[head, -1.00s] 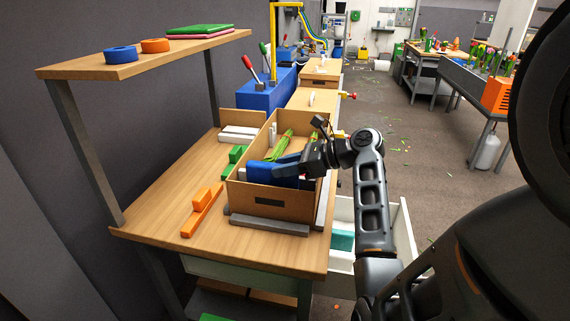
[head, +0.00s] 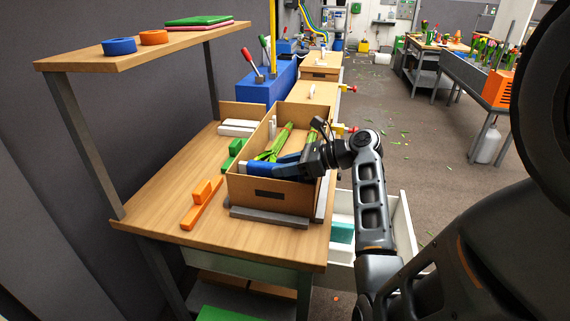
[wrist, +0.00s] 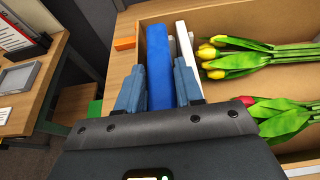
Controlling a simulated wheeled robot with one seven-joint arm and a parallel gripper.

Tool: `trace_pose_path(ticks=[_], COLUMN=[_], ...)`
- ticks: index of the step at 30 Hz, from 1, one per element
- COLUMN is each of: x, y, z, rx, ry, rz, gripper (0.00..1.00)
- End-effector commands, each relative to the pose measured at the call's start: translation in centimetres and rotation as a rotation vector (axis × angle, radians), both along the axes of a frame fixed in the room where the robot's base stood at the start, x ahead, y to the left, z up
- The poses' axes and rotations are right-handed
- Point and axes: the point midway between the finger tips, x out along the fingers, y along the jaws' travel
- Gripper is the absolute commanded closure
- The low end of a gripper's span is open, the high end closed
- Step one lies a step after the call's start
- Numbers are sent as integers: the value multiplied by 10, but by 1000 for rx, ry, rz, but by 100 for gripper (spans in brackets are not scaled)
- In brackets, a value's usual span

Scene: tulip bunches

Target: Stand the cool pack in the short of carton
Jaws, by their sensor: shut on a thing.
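The cool pack (wrist: 160,85) is a blue slab. My gripper (wrist: 159,78) is shut on it, with one blue-grey finger on each side. In the head view the cool pack (head: 256,168) is at the near end of the open cardboard carton (head: 270,195), partly hidden behind the carton's front wall. My gripper (head: 287,166) reaches in from the right. In the wrist view a white upright strip (wrist: 184,45) stands close beside the pack. Tulip bunches (wrist: 262,58) lie on the other side of that strip. Whether the pack touches the carton floor is hidden.
Grey bars (head: 268,217) lie along the carton's front and right sides. Orange blocks (head: 201,205) and green blocks (head: 235,152) lie on the bench (head: 160,210) to its left. An open white drawer (head: 398,215) juts out at the right. A shelf (head: 150,52) overhangs the left.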

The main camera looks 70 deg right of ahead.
Motion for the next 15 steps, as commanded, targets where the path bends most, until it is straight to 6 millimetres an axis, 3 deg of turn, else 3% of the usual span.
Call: trace_pose_path(ticks=[15], x=[0], y=[0], z=[-3], rx=[-1], ry=[-1], rz=[0], gripper=[100])
